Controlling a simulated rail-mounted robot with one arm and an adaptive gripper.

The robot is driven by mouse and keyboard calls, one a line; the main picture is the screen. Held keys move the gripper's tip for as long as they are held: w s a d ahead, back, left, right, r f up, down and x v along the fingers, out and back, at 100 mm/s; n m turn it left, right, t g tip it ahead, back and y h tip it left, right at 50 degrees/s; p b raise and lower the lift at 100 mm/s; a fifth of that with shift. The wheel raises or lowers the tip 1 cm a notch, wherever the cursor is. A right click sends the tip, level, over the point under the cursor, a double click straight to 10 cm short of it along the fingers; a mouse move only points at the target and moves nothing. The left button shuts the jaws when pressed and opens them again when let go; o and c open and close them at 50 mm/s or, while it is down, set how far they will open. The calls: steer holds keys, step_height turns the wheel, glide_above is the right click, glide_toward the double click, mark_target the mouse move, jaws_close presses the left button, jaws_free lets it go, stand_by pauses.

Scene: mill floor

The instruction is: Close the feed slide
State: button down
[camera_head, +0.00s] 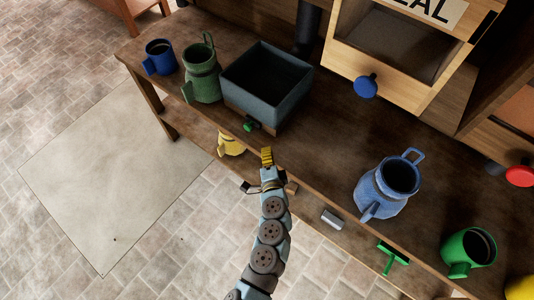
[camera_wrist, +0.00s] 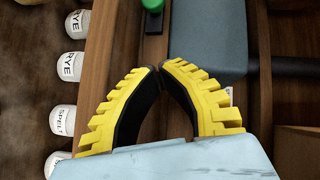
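No part is labelled as the feed slide, so I cannot tell for certain which it is. A grey-blue open-topped box (camera_head: 250,105) sits on the bench, with a small green knob (camera_head: 249,126) low on its front. The knob also shows at the top of the wrist view (camera_wrist: 152,5), beside a grey-blue surface (camera_wrist: 207,45). A green T-shaped handle (camera_head: 393,253) sits at the bench's front edge, lower right. My gripper (camera_head: 266,152) is just in front of the bench edge, below the box. Its yellow fingers (camera_wrist: 161,68) meet at the tips, with nothing between them.
A blue mug (camera_head: 160,58) and green jug (camera_head: 203,75) stand left of the box. A blue jug (camera_head: 385,188) and green mug (camera_head: 468,252) stand right. A wooden cabinet (camera_head: 433,95) has a blue knob (camera_head: 366,86). A yellow vessel (camera_head: 231,146) is below the bench top.

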glide_toward(255, 125)
steer(key=w+d, duration=0.2)
steer(key=w, duration=0.1)
steer(key=shift+d, duration=0.35)
steer(key=shift+w+a+f, duration=0.2)
steer(key=shift+w+a, duration=0.45)
steer(key=shift+a, duration=0.05)
steer(key=shift+w+a+f, duration=0.25)
steer(key=shift+w+a, duration=0.4)
steer(key=shift+a, duration=0.1)
steer(key=shift+w, duration=0.1)
